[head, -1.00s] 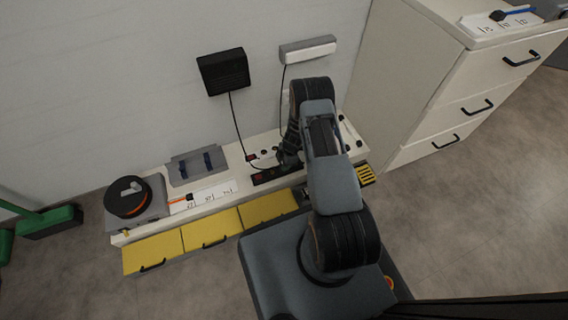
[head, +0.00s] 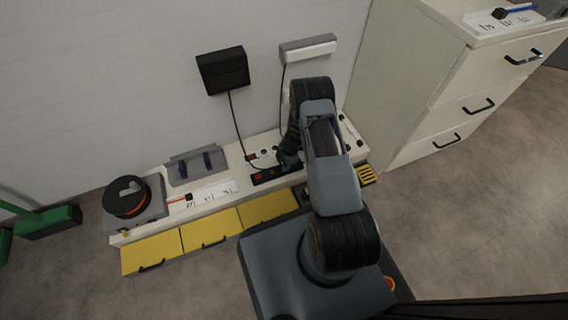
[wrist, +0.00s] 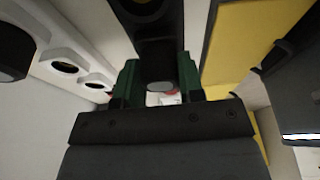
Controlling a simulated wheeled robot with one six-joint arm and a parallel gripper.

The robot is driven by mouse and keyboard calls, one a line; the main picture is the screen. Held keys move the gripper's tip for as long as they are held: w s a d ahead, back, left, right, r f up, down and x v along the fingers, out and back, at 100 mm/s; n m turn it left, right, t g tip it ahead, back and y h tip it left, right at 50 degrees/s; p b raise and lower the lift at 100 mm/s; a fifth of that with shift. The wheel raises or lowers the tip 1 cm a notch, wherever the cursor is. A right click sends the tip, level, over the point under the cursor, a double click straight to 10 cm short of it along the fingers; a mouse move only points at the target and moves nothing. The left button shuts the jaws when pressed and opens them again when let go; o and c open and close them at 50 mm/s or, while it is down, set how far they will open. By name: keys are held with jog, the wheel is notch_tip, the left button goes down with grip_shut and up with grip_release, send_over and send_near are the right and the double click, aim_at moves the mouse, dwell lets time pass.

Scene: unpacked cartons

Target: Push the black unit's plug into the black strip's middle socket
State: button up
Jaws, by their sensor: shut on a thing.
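The black unit (head: 223,71) hangs on the wall, and its cord runs down toward the black strip (head: 264,178) on the low white bench. My gripper (head: 287,160) is low over this strip, with its tips mostly hidden by my arm. In the wrist view, the green fingers of my gripper (wrist: 160,80) are closed on a dark piece, the plug (wrist: 160,64), at the near part of the black strip (wrist: 172,22). A round socket (wrist: 145,6) shows at the top edge. I cannot tell whether the plug is seated.
A white strip (head: 262,155) lies behind the black one; its sockets (wrist: 66,67) show left in the wrist view. A white-fronted unit (head: 308,50) hangs on the wall. Yellow drawers (head: 211,232) lie in front, a cabinet (head: 420,80) right, an orange-rimmed reel (head: 126,197) left.

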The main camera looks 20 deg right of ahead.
jog(key=o, duration=1.2)
jog(key=p+v, duration=0.5)
jog(key=v, duration=0.9)
